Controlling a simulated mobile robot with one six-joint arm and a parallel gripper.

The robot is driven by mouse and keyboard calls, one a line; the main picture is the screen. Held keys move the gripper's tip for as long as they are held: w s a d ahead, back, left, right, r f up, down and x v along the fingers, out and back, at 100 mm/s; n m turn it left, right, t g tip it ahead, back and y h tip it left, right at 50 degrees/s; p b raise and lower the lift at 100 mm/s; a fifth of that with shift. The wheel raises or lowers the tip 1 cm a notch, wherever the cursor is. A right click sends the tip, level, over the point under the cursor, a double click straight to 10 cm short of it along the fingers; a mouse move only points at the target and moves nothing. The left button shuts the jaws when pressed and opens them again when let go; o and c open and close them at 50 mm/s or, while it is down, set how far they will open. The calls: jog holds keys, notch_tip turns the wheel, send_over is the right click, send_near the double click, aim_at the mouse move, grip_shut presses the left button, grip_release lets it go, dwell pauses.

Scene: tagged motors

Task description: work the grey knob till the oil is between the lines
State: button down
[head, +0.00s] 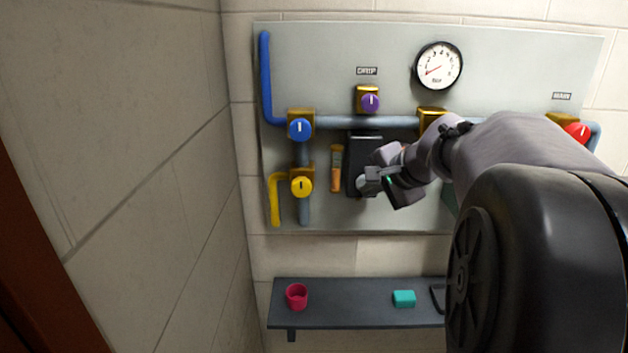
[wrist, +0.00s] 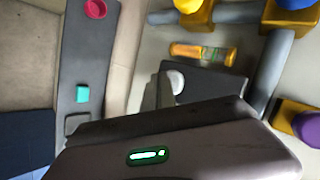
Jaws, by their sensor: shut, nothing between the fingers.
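The grey knob (head: 362,183) is a small round pale knob low on a dark box (head: 364,144) on the wall panel. It also shows in the wrist view (wrist: 176,79). The oil sight glass (head: 337,168) is a narrow upright orange tube left of the box. It shows lying sideways in the wrist view (wrist: 203,53), with small greenish marks near its middle. The oil level against the lines is too small to tell. My gripper (head: 373,180) is shut and empty, its tips close beside the knob. I cannot tell whether they touch it.
Blue (head: 300,129), yellow (head: 301,187), purple (head: 370,103) and red (head: 577,132) knobs sit on pipes around the box. A gauge (head: 438,66) is above. A shelf (head: 350,312) below holds a pink cup (head: 297,296) and a teal block (head: 404,299).

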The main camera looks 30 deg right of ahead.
jog(key=shift+w+d, duration=0.45)
jog(key=shift+w, duration=0.3)
dwell(1.1)
dwell(0.3)
jog(key=shift+s+a+b, duration=0.25)
jog(key=shift+s+a, duration=0.1)
jog(key=shift+s, duration=0.2)
jog(key=shift+s+a+b, duration=0.2)
jog(key=shift+s+a, duration=0.15)
jog(key=shift+s, duration=0.2)
jog(key=shift+s+a+b, duration=0.35)
jog(key=shift+s+a, duration=0.1)
jog(key=shift+s, duration=0.25)
jog(key=shift+s+a+b, duration=0.35)
jog(key=shift+s+a, duration=0.05)
jog(key=shift+s, duration=0.35)
jog(key=shift+s+a+b, duration=0.35)
jog(key=shift+s+a, duration=0.1)
jog(key=shift+s, duration=0.25)
